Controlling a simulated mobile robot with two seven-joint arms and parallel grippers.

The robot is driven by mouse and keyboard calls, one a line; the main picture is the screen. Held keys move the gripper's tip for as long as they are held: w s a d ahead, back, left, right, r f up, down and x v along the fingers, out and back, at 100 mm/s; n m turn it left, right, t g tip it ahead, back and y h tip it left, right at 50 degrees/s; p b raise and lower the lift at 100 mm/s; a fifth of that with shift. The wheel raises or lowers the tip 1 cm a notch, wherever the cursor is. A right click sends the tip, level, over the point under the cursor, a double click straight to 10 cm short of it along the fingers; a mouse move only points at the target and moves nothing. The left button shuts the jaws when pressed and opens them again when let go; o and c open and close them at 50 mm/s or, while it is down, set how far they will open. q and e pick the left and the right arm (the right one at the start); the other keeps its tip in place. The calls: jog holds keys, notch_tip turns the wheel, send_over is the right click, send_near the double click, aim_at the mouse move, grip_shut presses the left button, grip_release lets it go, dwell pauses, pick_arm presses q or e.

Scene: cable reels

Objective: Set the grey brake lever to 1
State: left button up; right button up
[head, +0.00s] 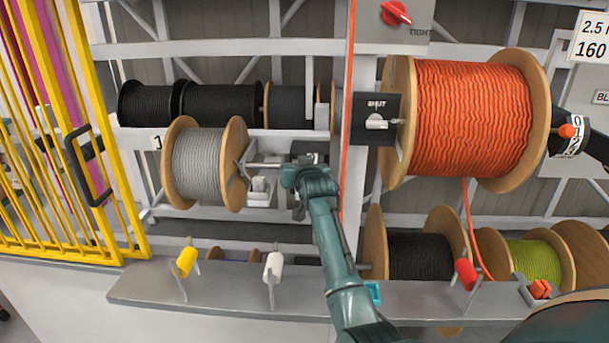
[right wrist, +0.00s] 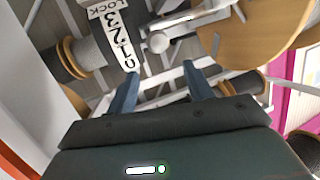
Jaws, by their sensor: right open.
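The grey brake lever shows in the right wrist view as a pale round knob (right wrist: 158,42) on a short arm, beside a white scale (right wrist: 117,33) marked LOCK, 3, 2, 1, 0. The knob stands near the middle-to-lower numbers; I cannot tell its exact setting. My right gripper (right wrist: 160,73) is open, its two fingers apart below the knob, with nothing between them. In the head view my right gripper (head: 301,174) is right of the grey cable reel (head: 200,163) and hides most of the brake there. My left gripper is not in view.
An orange reel (head: 470,118) and its orange-knobbed brake (head: 568,131) are at the right. A switch box (head: 376,120) hangs beside the post. Yellow (head: 186,262), white (head: 273,267) and red (head: 466,274) handles stand along the front ledge (head: 220,293). A yellow gate (head: 100,150) is at the left.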

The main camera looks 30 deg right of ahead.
jog(key=v, duration=0.7)
jog(key=shift+s, duration=0.35)
jog(key=shift+a+r, duration=0.1)
jog(key=shift+c, duration=0.2)
